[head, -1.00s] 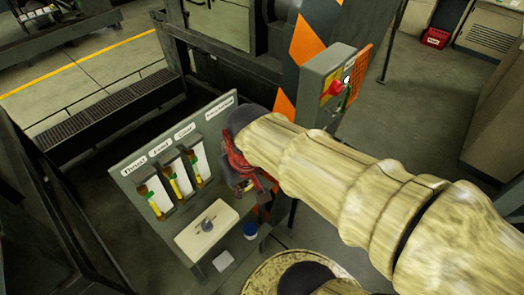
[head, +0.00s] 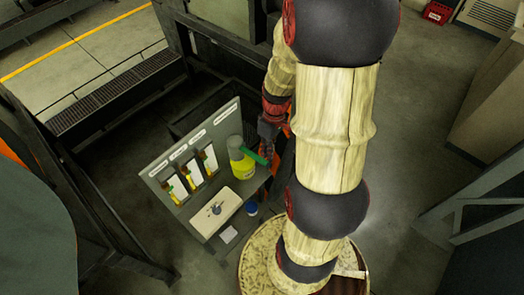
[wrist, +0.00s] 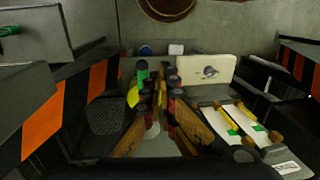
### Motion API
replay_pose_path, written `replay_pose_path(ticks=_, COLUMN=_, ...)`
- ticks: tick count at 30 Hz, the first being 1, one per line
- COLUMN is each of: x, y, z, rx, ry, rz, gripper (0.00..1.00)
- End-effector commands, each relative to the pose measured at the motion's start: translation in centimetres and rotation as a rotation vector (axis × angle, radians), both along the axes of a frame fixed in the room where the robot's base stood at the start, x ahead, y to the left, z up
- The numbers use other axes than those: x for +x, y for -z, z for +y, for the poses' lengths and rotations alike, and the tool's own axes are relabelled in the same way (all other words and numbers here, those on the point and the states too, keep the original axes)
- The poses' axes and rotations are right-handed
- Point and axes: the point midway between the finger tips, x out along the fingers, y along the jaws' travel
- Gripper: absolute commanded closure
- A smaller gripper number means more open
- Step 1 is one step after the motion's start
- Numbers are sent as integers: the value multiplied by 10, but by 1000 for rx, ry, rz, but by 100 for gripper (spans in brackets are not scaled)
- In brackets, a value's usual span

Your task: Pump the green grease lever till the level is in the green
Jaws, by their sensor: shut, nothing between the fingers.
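A yellow grease pump (head: 241,163) with a grey-green top stands at the right end of the gauge panel. Its green lever (head: 258,157) sticks out to the right, towards my gripper (head: 269,132), which is partly hidden by my arm. In the wrist view, my gripper (wrist: 162,82) is shut and empty. The green lever end (wrist: 142,70) and yellow pump (wrist: 133,95) show just left of the fingers; I cannot tell whether they touch. The panel (head: 222,125) carries three gauges with yellow columns and green marks (head: 194,173); their exact levels are too small to read.
A cream box with a grey knob (head: 216,211) stands before the gauges. A blue-topped container (head: 251,208) and white card (head: 228,235) are near it. Orange-black striped posts (wrist: 50,115) flank the space. Open floor (head: 420,120) lies to the right.

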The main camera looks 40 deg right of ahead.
Motion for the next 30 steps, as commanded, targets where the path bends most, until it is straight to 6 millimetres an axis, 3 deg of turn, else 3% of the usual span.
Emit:
replay_pose_path(ticks=4, x=15, y=15, z=-12, rx=-4, ry=-224, rz=-54, gripper=100)
replay_pose_path(ticks=13, x=37, y=13, z=-27, rx=-66, ry=-592, rz=-153, gripper=100)
replay_pose_path(ticks=18, x=38, y=12, z=-29, rx=-71, ry=-672, rz=-163, gripper=100)
replay_pose_path(ticks=30, x=38, y=13, z=-28, rx=-71, ry=-680, rz=-163, gripper=100)
